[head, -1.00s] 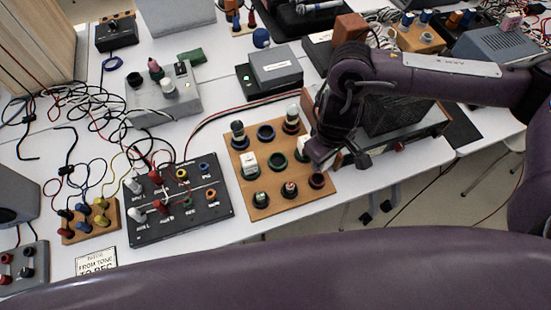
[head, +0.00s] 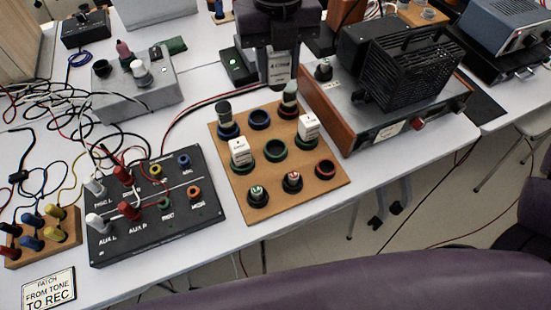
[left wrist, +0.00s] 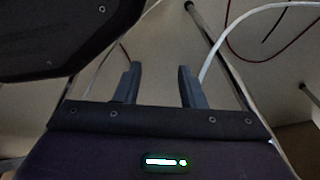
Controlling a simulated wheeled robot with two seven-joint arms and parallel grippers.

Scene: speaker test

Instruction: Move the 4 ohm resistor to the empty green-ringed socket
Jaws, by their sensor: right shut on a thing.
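A wooden board (head: 235,205) in the head view bears rows of ringed sockets with several plug-in parts. The empty green-ringed socket (head: 275,149) is at its centre. White blocks stand in green-ringed sockets to its left (head: 239,151) and right (head: 309,127). Ohm markings are too small to read. My right gripper (head: 286,83) reaches down at the back right cylinder and appears shut on its top. My left gripper (left wrist: 157,85) is open and empty, away from the board.
Free sockets are blue-ringed (head: 259,119) at back and red-ringed (head: 325,170) at front right. A patch panel (head: 155,230) with plugs stands left. An amplifier (head: 385,115) stands close on the right. Cables (head: 50,110) lie at left. The table's front edge is near.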

